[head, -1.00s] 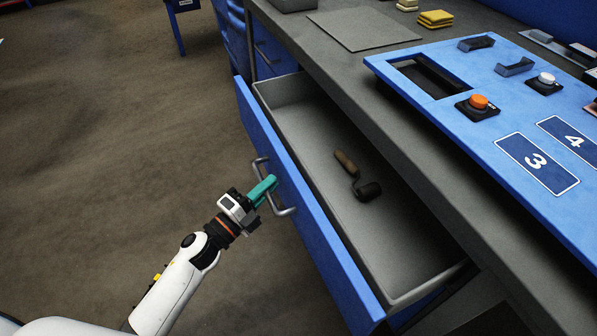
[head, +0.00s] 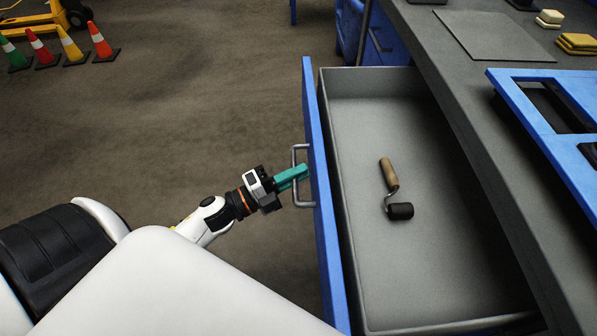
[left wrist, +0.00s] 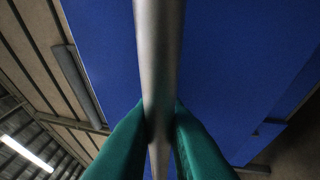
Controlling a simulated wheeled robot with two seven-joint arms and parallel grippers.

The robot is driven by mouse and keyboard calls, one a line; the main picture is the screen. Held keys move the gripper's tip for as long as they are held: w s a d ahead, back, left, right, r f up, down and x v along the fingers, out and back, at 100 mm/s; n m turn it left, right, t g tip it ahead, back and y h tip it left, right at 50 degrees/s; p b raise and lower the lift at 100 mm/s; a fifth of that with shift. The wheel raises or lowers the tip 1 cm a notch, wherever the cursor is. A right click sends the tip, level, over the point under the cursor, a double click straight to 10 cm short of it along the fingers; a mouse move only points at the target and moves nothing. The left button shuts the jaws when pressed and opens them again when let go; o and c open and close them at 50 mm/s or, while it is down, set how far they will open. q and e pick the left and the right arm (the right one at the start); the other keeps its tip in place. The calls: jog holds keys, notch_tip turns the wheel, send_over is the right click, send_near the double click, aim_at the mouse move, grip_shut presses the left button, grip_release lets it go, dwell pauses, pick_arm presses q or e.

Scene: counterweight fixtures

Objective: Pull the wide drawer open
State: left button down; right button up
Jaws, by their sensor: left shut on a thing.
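The wide drawer (head: 430,270) stands well out from under the grey worktop, with its blue front (head: 325,215) facing left and a grey inside. My left gripper (head: 301,173) has teal fingers shut on the drawer's metal bar handle (head: 297,155). In the left wrist view the handle bar (left wrist: 159,60) runs between the two teal fingers (left wrist: 158,140), with the blue drawer front (left wrist: 230,50) behind it. A small roller with a wooden grip (head: 389,172) and a dark head lies in the drawer. My right gripper is not in view.
The grey worktop (head: 450,110) bears a flat grey mat (head: 490,35), yellow sponges (head: 577,43) and a blue panel (head: 540,120). Several cones (head: 70,45) and a yellow wheeled thing (head: 40,18) stand at the far left. The floor left of the drawer is clear.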

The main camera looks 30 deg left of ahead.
pick_arm(q)
jog(key=c, duration=1.5)
grip_release()
jog(key=shift+o, duration=0.2)
jog(key=v, duration=1.2)
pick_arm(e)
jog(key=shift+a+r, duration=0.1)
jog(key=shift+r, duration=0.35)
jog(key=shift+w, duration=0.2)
